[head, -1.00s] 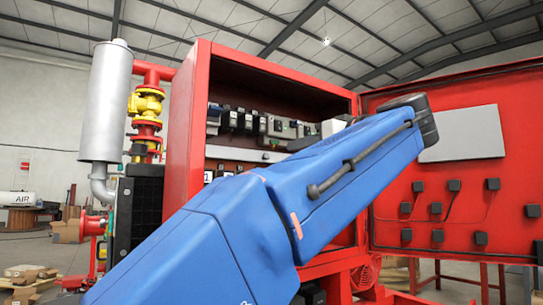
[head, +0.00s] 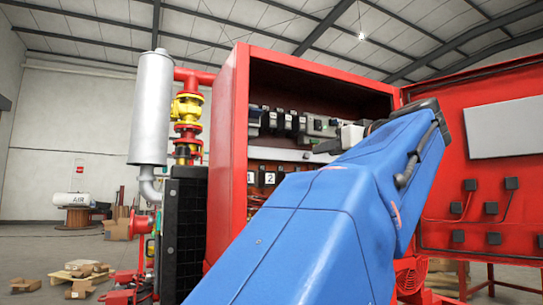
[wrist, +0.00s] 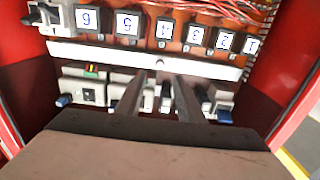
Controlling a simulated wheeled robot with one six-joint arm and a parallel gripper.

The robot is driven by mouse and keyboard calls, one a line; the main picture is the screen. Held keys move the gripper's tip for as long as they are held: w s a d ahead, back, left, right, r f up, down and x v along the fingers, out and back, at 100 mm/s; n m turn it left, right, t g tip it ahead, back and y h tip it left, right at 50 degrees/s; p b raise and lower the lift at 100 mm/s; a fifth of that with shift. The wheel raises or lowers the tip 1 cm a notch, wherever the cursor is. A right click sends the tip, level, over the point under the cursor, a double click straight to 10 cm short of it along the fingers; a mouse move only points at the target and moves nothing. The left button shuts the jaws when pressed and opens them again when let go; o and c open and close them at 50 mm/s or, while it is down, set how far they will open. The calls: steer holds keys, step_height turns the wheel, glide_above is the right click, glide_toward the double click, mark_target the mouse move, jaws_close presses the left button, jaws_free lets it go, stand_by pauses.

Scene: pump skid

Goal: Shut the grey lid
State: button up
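I cannot single out a grey lid for certain in either view. The open red cabinet (head: 228,150) has rows of modules inside. In the wrist view a pale rail (wrist: 215,66) runs between numbered blocks (wrist: 128,24) and a lower row of pale modules (wrist: 84,92). My gripper (wrist: 161,78) reaches into the cabinet with its two dark fingers apart and nothing seen between them. In the head view my blue arm hides part of the cabinet, and the gripper shows small in front of the modules.
The red cabinet door (head: 450,205) stands open at the right, with a pale plate (head: 503,127) and small black boxes on it. Cabinet side walls (wrist: 292,75) flank my gripper. A silver cylinder (head: 151,105) and yellow-red piping (head: 187,108) stand at the left.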

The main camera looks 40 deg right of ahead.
mark_target(308, 155)
steer(key=shift+x, duration=3.95)
jaws_close()
